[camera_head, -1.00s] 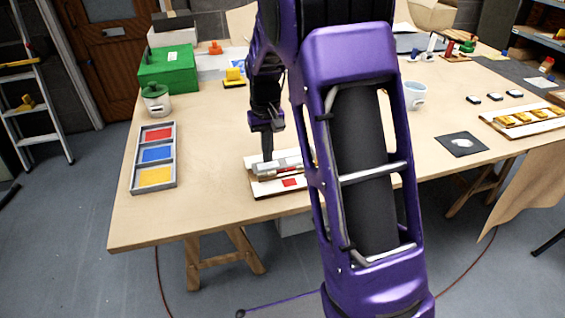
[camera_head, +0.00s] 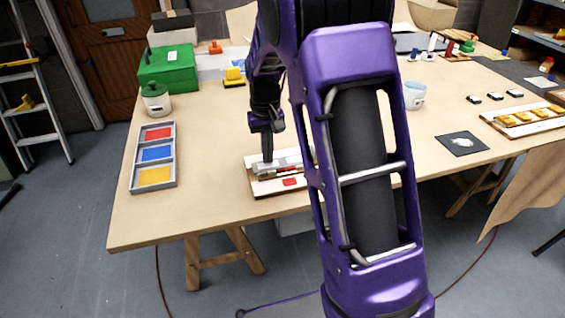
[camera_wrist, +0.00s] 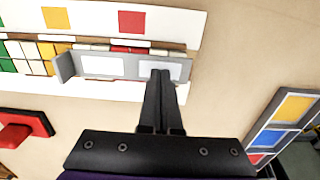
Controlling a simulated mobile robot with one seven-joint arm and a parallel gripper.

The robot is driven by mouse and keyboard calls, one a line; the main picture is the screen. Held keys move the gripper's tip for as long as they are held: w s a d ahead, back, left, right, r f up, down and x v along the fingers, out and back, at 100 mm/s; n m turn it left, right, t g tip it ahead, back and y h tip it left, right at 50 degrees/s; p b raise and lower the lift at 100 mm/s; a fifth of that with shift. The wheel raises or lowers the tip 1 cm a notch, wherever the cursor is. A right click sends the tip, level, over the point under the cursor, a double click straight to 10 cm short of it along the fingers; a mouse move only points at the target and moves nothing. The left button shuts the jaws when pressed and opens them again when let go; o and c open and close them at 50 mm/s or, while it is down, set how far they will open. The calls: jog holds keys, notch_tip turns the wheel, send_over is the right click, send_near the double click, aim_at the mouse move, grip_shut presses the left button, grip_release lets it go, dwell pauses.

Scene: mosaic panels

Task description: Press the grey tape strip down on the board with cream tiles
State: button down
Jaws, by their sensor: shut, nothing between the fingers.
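The board (camera_wrist: 180,22) has white borders and a row of small tiles, and it lies on the table. It also shows in the head view (camera_head: 262,188), partly hidden by my arm. Cream tiles (camera_wrist: 30,50) sit among green, yellow and red ones in the wrist view. The grey tape strip (camera_wrist: 132,66) lies along the row with two pale patches, and its left end stands bent up. It appears small in the head view (camera_head: 262,168). My gripper (camera_wrist: 160,76) is shut and empty, its tips over the strip's right part. I cannot tell whether they touch it.
A grey tray (camera_head: 134,186) with red, blue and yellow compartments stands left of the board. A red block on a black base (camera_wrist: 25,128) lies near the board in the wrist view. A green box (camera_head: 168,70), lidded pot (camera_head: 157,100) and mug (camera_head: 413,97) stand farther back.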

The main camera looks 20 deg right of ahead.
jog(key=shift+f+b, duration=0.35)
jog(key=shift+f, duration=0.2)
dwell(0.4)
jog(key=shift+r+p, duration=2.15)
jog(key=shift+r, duration=1.85)
